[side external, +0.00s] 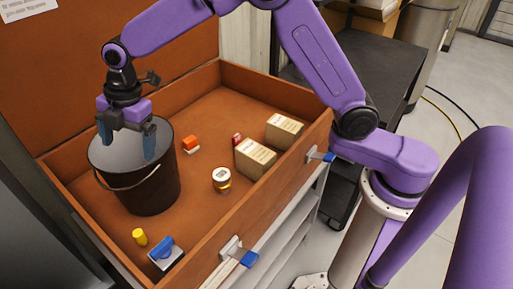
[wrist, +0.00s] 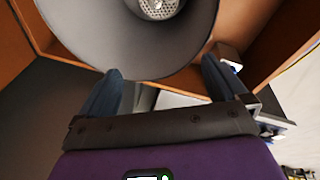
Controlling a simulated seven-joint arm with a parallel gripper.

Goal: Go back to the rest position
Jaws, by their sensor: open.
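My gripper (side external: 127,144) is open above the black bucket (side external: 152,187), with its blue fingers over the bucket's mouth. The bucket stands upright in the left part of the wooden tray, its wire handle hanging across the front. In the wrist view my gripper (wrist: 162,92) has its two fingers spread, with nothing seen between them but the bucket's rim. A round, perforated silver thing (wrist: 160,6) shows inside the bucket (wrist: 110,40). Its full shape is cut off by the top edge of the view.
The wooden tray (side external: 265,214) has raised walls and a tall back panel. It holds two cardboard boxes (side external: 254,158), (side external: 284,131), a small round jar (side external: 221,180), an orange item (side external: 190,143), a yellow cylinder (side external: 140,237) and a blue-and-white item (side external: 164,252). Blue latches (side external: 240,252) stick out in front.

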